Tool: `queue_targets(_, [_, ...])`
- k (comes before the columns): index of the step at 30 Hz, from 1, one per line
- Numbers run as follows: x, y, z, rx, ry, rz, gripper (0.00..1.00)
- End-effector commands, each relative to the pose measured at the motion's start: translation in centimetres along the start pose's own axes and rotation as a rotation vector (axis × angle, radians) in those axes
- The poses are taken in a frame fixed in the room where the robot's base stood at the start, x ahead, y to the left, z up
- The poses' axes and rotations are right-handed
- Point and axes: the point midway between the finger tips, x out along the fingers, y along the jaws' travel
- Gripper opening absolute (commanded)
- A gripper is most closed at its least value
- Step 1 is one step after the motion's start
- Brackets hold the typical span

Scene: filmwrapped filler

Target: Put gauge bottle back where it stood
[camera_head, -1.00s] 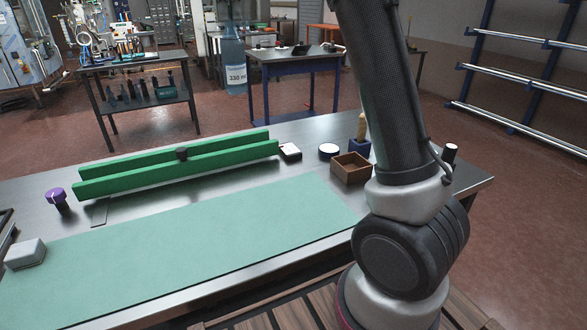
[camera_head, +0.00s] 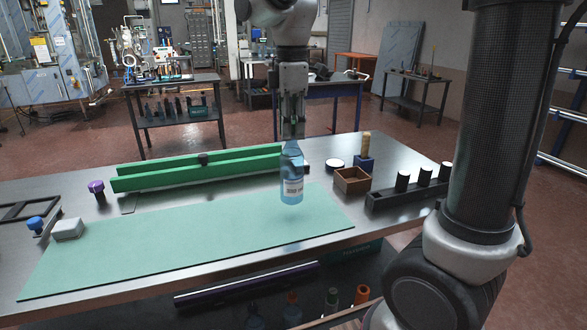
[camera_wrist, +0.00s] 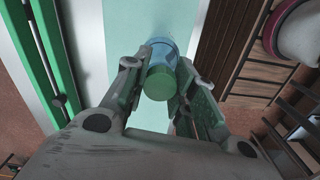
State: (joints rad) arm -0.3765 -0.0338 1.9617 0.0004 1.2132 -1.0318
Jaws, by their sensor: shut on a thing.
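The gauge bottle (camera_head: 291,183) is a clear blue bottle with a white label. It hangs upright in my gripper (camera_head: 292,135) in the head view, over the far right part of the pale green mat (camera_head: 180,235). Its base looks a little above the mat; I cannot tell the exact gap. In the wrist view the bottle (camera_wrist: 164,52) shows its green cap from above, between the two fingers of my gripper (camera_wrist: 162,80). The fingers are shut on its upper part and hide some of it in the head view.
Green rails (camera_head: 200,170) lie behind the mat. To the right are an open wooden box (camera_head: 352,182), a blue holder (camera_head: 364,163), a white-topped disc (camera_head: 335,164) and a black rack (camera_head: 408,192) with white-topped cylinders. A grey-white block (camera_head: 67,229) sits at left. Most of the mat is clear.

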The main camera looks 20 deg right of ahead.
Motion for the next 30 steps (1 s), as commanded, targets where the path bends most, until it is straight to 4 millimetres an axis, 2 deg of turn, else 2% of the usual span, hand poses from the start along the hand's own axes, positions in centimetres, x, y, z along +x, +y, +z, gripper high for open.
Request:
queue_targets(12, [5.4, 0.0, 0.0, -0.001, -0.002, -0.002, 0.0])
queue_targets(24, [5.9, 0.0, 0.0, -0.001, 0.0, -0.001, 0.0])
queue_targets(25, [5.9, 0.0, 0.0, -0.001, 0.0, -0.001, 0.28])
queue_targets(28, [5.9, 0.0, 0.0, -0.001, 0.0, 0.0, 0.46])
queue_targets(30, [5.9, 0.0, 0.0, -0.001, 0.0, 0.0, 0.48])
